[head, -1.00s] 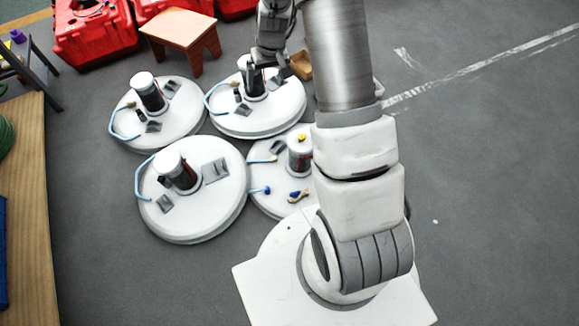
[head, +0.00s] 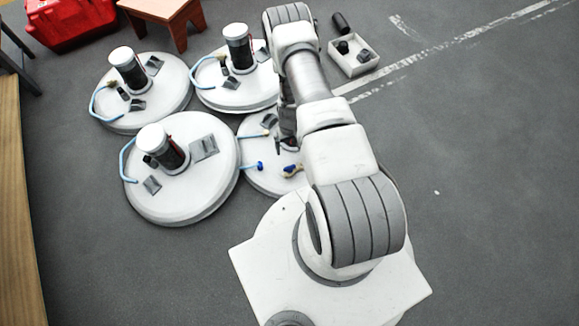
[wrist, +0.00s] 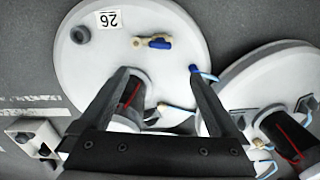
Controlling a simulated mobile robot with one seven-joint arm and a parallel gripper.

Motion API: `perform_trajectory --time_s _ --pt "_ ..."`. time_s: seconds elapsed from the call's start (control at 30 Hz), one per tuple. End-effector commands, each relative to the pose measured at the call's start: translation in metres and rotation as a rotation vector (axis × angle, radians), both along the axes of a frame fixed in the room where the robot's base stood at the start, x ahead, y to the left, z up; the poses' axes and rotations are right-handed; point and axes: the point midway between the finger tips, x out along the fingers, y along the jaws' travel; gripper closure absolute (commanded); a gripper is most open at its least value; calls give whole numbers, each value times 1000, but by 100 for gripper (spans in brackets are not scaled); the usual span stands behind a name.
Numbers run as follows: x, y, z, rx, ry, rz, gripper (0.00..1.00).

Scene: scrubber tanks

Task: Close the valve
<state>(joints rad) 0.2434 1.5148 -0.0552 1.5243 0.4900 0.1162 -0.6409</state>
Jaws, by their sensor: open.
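Four white round tank lids with dark, capped cylinders stand on the floor in the head view. The near-right lid (head: 255,183) is partly hidden by my arm. My gripper (wrist: 158,72) is open and empty over the lid. The cylinder (wrist: 130,97) shows between its fingers, and the valve appears beyond the fingertips. I cannot tell the height.
Other lids stand close by at front left (head: 205,190), back left (head: 165,105) and back right (head: 235,97). A white tray (head: 372,66) with dark items lies at back right. A wooden stool (head: 165,12) and red crate (head: 65,25) are behind. Floor at right is clear.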

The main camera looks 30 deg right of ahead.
Motion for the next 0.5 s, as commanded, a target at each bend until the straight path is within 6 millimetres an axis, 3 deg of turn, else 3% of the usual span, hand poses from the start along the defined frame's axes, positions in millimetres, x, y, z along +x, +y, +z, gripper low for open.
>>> perform_trajectory --time_s 0.5 --pt "-1 0 -107 0 1 0 3"
